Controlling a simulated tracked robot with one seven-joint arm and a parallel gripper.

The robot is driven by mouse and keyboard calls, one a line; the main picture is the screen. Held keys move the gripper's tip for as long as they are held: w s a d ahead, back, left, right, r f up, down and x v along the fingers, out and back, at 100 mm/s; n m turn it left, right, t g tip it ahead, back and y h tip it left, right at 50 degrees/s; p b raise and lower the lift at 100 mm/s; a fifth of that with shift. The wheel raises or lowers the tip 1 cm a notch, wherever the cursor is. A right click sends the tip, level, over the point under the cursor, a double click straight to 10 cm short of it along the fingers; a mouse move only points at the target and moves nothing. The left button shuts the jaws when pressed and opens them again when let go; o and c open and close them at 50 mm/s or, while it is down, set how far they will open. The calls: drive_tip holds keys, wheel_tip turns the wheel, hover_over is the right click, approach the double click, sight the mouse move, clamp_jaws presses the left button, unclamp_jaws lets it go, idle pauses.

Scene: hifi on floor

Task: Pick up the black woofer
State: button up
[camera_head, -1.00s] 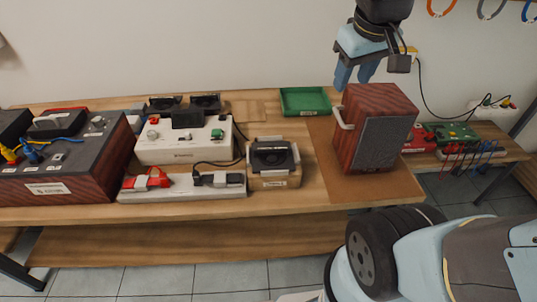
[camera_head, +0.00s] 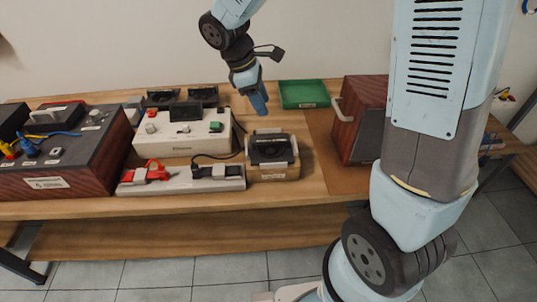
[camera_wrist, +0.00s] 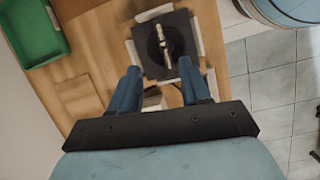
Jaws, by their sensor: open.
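The black woofer (camera_head: 269,147) is a square dark speaker with a round cone. It rests in a wooden holder (camera_head: 274,172) with pale side pieces near the middle of the table. In the wrist view the woofer (camera_wrist: 180,58) lies ahead of my fingers, with a pale bar across its middle. My gripper (camera_head: 259,104) is above and slightly behind the woofer in the head view, fingers pointing down, apart from it. In the wrist view my gripper (camera_wrist: 162,85) has its two blue fingers spread, with nothing between them.
A green tray (camera_head: 304,94) lies behind and right of the woofer. A white box (camera_head: 180,137), a power strip (camera_head: 185,180) and a dark wood-sided console (camera_head: 65,155) stand left. Two more black speakers (camera_head: 204,96) lie at the back. A red-brown wooden cabinet (camera_head: 352,115) stands right.

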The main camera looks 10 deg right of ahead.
sight(270, 140)
drive_tip(key=shift+n, duration=0.8)
drive_tip(key=x, duration=0.5)
drive_tip(key=a+x, duration=0.1)
drive_tip(key=x, duration=0.4)
drive_tip(key=a+f+x, duration=0.1)
drive_tip(key=x, duration=0.4)
drive_tip(key=shift+a+f, duration=0.15)
drive_tip(key=shift+f, duration=0.05)
drive_tip(key=shift+c, duration=0.4)
clamp_jaws()
drive_tip(key=shift+w, duration=0.1)
